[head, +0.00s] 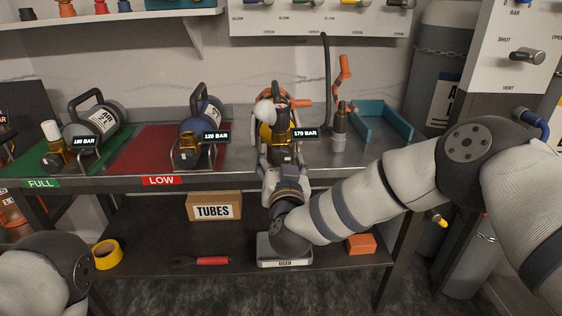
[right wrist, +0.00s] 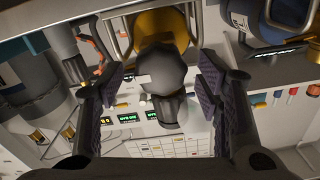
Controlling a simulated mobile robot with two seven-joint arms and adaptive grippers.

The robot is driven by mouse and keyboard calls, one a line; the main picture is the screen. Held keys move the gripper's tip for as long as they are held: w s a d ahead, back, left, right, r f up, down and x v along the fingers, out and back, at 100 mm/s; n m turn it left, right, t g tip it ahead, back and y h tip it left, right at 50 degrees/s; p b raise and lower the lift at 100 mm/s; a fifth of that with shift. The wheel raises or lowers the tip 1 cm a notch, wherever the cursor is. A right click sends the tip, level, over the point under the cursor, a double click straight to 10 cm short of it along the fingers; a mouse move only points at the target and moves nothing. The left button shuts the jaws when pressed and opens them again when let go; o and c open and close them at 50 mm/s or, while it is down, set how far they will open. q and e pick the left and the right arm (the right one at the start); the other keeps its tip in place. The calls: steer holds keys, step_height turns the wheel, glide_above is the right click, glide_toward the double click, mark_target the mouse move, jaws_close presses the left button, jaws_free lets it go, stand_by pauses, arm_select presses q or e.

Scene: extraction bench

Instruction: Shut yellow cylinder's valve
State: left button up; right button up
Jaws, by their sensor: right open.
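The yellow cylinder (head: 265,131) lies on the bench behind a 170 BAR sign (head: 305,132), partly hidden by its brass fitting and my right gripper. A pale rounded knob (head: 265,111) shows at its valve. My right gripper (head: 277,160) is open in front of this cylinder, at the bench's front edge. In the right wrist view the yellow cylinder (right wrist: 165,32) is at the top. A dark grey rounded knob (right wrist: 161,70) shows between the spread fingers of my right gripper (right wrist: 162,82), with gaps on both sides. My left gripper is out of view.
A blue cylinder (head: 207,112) with a 120 BAR sign stands left on the red LOW mat (head: 146,139). A grey cylinder (head: 101,119) is on the green FULL mat (head: 32,162). An orange-handled tool (head: 341,80) and blue tray (head: 398,124) are right. A TUBES box (head: 213,206) is below.

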steer(key=shift+w, duration=0.2)
steer(key=c, duration=1.2)
steer(key=shift+o, duration=0.2)
